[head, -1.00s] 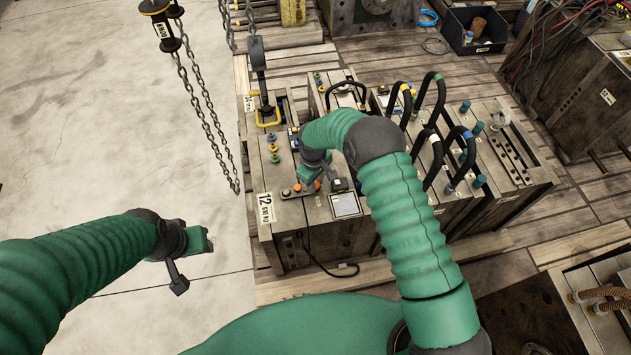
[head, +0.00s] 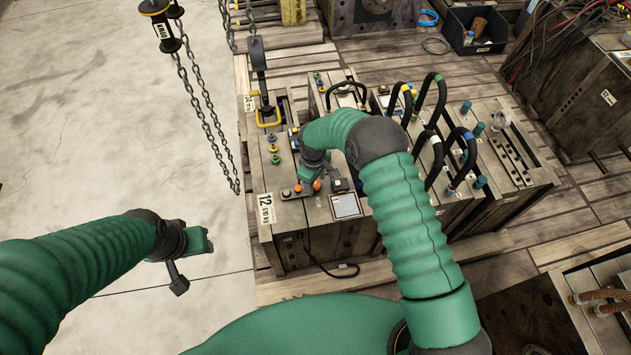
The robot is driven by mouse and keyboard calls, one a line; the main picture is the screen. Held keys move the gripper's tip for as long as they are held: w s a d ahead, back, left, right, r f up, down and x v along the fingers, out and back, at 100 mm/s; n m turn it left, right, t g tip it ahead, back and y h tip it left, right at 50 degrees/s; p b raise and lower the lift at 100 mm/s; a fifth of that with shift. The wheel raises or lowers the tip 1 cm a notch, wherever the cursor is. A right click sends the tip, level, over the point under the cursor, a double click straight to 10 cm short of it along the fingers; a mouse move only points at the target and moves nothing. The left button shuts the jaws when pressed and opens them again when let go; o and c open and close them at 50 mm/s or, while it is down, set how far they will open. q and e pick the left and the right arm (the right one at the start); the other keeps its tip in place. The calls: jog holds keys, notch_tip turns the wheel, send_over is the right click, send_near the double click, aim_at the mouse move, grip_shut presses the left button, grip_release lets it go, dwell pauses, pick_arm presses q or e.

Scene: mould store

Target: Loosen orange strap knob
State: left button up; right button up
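Orange shows on both sides of my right gripper (head: 308,189), low on the near end of the mould marked 12: an orange piece (head: 298,188) to its left and another (head: 317,186) to its right. I cannot tell whether these are one strap knob or two. The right gripper points down at this spot, close to or touching the orange. Its fingertips are too small and covered to show whether they are shut on it. My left gripper (head: 190,262) hangs over the pale floor at the left, away from the mould; its finger gap is unclear.
A flat panel with a pale screen (head: 346,205) and a small black box (head: 340,185) lie just right of the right gripper. Hoist chains (head: 205,115) hang to the left. Black hoses (head: 432,105) arch over the mould's right. The floor at left is clear.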

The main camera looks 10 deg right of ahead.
aim_at(315, 184)
jog(key=shift+s, duration=0.1)
jog(key=shift+r, duration=0.2)
notch_tip(315, 184, up, 16)
jog(key=p, duration=0.1)
jog(key=shift+s+a+r, duration=0.2)
jog(key=shift+s+a, duration=0.1)
jog(key=f+m+b, duration=0.2)
jog(key=f+m, duration=0.3)
jog(key=f+m+b, duration=0.3)
jog(key=f+m, duration=0.2)
jog(key=f, duration=0.1)
jog(key=f+m+b, duration=0.2)
jog(key=f+m, duration=0.3)
jog(key=f, duration=0.1)
jog(key=shift+w+d+m, duration=0.35)
jog(key=shift+m, duration=0.05)
